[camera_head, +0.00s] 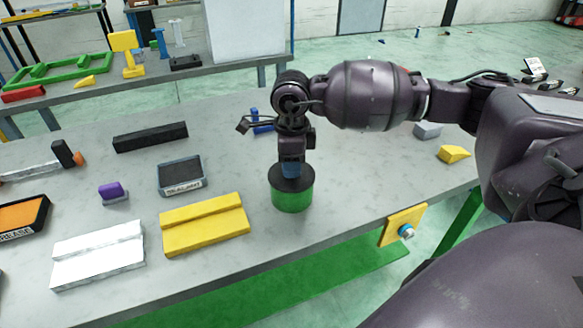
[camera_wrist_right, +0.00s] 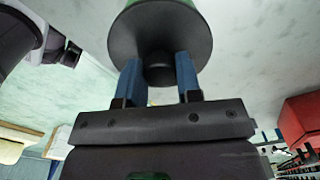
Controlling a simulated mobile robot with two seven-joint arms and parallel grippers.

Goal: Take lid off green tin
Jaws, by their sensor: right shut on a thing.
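The green tin (camera_head: 291,199) stands upright on the grey workbench, right of the yellow block. Its dark round lid (camera_head: 307,182) sits on its top, with no gap that I can see. My right gripper (camera_head: 291,170) points straight down over the lid and is shut on its knob. In the right wrist view, the blue fingers are on either side of the dark knob (camera_wrist_right: 159,72) in the middle of the lid (camera_wrist_right: 125,42). A little of the green tin (camera_wrist_right: 160,4) shows behind the lid. My left gripper is in neither view.
A yellow stepped block (camera_head: 204,226) and a white one (camera_head: 98,258) lie left of the tin. A dark box (camera_head: 182,173), purple-topped piece (camera_head: 111,191) and black bar (camera_head: 150,137) lie further back. A yellow plate (camera_head: 402,224) is at the bench's front edge.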

